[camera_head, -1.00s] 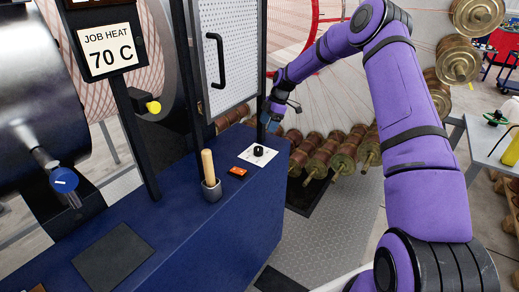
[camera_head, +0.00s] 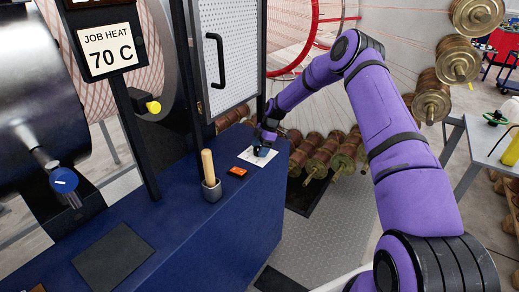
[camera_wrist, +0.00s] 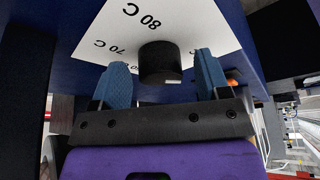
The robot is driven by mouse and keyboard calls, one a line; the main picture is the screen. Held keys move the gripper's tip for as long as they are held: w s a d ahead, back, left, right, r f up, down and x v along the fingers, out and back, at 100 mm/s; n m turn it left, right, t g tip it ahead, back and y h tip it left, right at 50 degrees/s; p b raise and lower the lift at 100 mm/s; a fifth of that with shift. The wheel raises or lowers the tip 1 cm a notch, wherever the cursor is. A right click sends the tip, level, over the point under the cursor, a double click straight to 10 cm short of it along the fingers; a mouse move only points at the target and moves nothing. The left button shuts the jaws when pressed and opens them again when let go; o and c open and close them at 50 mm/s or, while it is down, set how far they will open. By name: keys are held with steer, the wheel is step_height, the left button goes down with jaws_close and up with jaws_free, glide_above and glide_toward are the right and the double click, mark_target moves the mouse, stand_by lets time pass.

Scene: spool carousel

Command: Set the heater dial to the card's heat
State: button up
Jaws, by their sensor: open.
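The card (camera_head: 106,50) at upper left in the head view reads "JOB HEAT 70 C". The heater dial (camera_wrist: 160,65) is a black round knob on a white plate (camera_wrist: 200,25). My gripper (camera_wrist: 160,60) is open, with one blue finger on each side of the knob and gaps visible. In the head view my gripper (camera_head: 263,147) covers the dial above the plate.
On the blue bench (camera_head: 150,235) stand an orange switch (camera_head: 237,172) and a wooden-handled stick in a grey cup (camera_head: 211,188). A white perforated door (camera_head: 228,55) with a black handle stands behind. Copper spools (camera_head: 325,155) lie beyond the bench's right edge.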

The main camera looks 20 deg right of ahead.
steer(key=shift+f, duration=0.2)
steer(key=shift+a, duration=0.1)
steer(key=c, duration=0.9)
